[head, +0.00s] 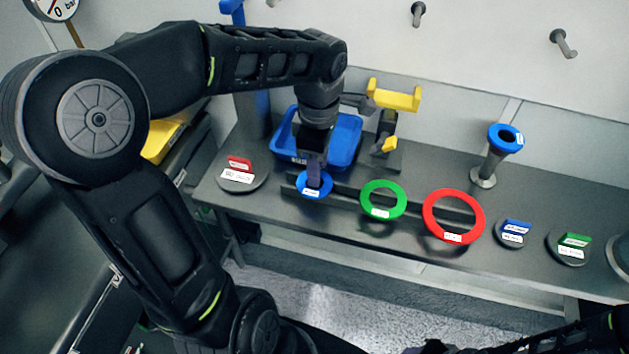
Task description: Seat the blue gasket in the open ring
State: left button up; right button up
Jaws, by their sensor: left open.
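A small blue gasket (314,193) stands at the left end of a dark slotted rack (410,212) on the bench, with a white label on its front. My left gripper (315,177) points down at its upper part. The fingers are open and overlap the gasket in this view, so I cannot tell whether they touch it. Another blue ring (505,138) lies on top of a metal post at the right. A yellow clamp-like part (394,97) is on a dark stand behind the rack. I cannot make out for certain which part is the open ring.
A green ring (364,199) and a larger red ring (428,222) stand in the same rack. A blue bin (347,140) is behind my left gripper. Labelled discs with red (239,163), blue (514,226) and green (575,240) tags lie on the bench. Pegs stick out of the back wall.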

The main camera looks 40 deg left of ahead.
pick_arm(q)
jog(key=shift+f+b, duration=0.25)
jog(key=shift+b, duration=0.05)
dwell(0.4)
jog(key=shift+c, duration=0.6)
grip_shut()
